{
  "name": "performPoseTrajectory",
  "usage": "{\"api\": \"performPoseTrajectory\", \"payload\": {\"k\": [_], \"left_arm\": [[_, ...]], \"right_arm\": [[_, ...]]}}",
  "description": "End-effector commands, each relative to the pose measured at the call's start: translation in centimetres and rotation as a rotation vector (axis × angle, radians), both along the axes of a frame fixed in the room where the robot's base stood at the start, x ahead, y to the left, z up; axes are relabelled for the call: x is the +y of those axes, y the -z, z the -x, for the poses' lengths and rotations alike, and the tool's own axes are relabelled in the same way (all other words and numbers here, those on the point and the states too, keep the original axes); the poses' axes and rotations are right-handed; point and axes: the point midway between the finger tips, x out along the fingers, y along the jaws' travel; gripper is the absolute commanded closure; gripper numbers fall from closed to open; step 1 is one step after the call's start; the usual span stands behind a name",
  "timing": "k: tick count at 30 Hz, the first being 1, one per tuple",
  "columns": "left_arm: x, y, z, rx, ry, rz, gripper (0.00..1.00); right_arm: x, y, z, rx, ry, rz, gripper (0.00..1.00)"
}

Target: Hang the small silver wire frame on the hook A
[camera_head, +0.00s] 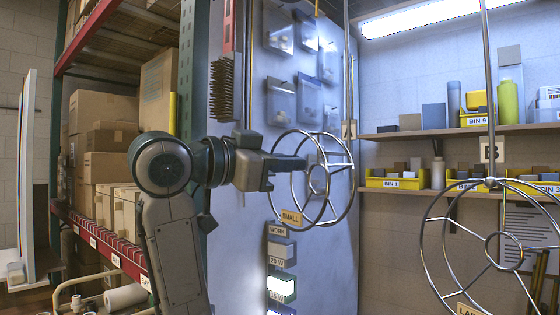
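The small silver wire frame (318,180) is two wire rings joined by spokes, with a yellow SMALL tag (291,217) at its lower left. My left gripper (298,163) reaches in from the left, and its dark fingers lie across the frame's near ring. They look closed on the wire, though the contact is partly hidden. Hook A hangs on a thin vertical rod (347,62) with an A tag (349,129), by the frame's upper right. I cannot tell whether the frame touches the hook. My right gripper is not in view.
A larger wire frame (425,243) hangs at the right under the B tag (491,152). A grey panel (245,262) with bags and lamp boxes stands behind my gripper. Shelves (455,131) with yellow bins line the back wall. A rack of cartons (103,112) is at the left.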

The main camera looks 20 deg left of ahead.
Motion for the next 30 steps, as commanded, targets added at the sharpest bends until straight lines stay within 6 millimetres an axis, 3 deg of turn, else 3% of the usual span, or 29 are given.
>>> {"api": "performPoseTrajectory", "payload": {"k": [5,30], "left_arm": [[-0.4,0.1,-1.0,0.001,0.001,0.001,1.0],[-2.0,1.1,-5.5,0.001,0.0,0.0,1.0]], "right_arm": [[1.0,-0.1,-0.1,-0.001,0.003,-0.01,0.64],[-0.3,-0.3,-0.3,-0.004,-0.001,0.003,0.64]]}}
